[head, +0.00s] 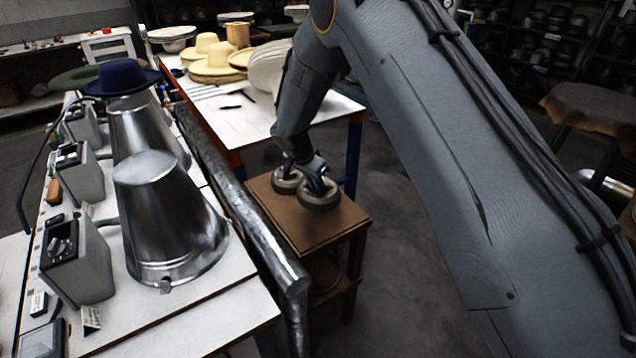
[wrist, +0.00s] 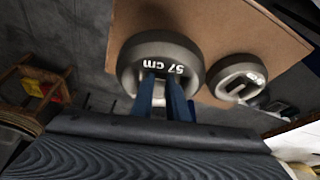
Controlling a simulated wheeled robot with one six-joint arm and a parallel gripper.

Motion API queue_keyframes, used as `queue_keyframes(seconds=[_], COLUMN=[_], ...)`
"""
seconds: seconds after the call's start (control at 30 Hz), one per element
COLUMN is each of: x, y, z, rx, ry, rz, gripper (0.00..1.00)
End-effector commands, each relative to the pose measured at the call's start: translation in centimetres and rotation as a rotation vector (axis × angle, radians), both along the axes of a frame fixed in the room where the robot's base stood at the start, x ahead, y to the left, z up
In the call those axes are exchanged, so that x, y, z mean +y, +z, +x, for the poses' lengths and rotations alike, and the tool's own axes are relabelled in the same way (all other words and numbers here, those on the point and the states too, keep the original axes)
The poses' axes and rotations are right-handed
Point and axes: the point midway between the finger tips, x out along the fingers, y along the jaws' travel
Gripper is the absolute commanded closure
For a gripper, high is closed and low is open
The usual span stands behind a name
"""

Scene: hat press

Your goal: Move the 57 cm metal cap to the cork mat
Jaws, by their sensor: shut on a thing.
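The 57 cm metal cap (wrist: 190,52) is a round grey disc with "57 cm" in white on its rim. My gripper (wrist: 163,100) is shut on its middle. In the head view the cap (head: 318,198) is at the right side of a small brown-topped stand, with my gripper (head: 317,183) above it. I cannot tell whether it touches the top. A second similar cap (head: 284,184) lies beside it, also in the wrist view (wrist: 237,78). I cannot identify a cork mat with certainty; the stand's flat brown top (head: 300,232) might be one.
A bench at left holds shiny metal cones (head: 172,215), control boxes (head: 75,262) and a blue hat (head: 122,77). A metal rail (head: 240,205) runs along its edge near the stand. A white table (head: 235,120) with straw hats is behind. A brown-topped stool (head: 590,108) stands at right.

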Motion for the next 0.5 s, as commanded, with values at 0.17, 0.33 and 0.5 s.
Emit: queue_keyframes(seconds=[0.17, 0.33, 0.5], x=[0.1, 0.1, 0.0], y=[-1.3, -2.6, -3.9], z=[0.1, 0.1, 0.1], rx=[-0.002, -0.003, -0.001], ry=[0.002, 0.001, 0.003], rz=[0.000, 0.001, 0.000], gripper=[1.00, 1.00, 1.00])
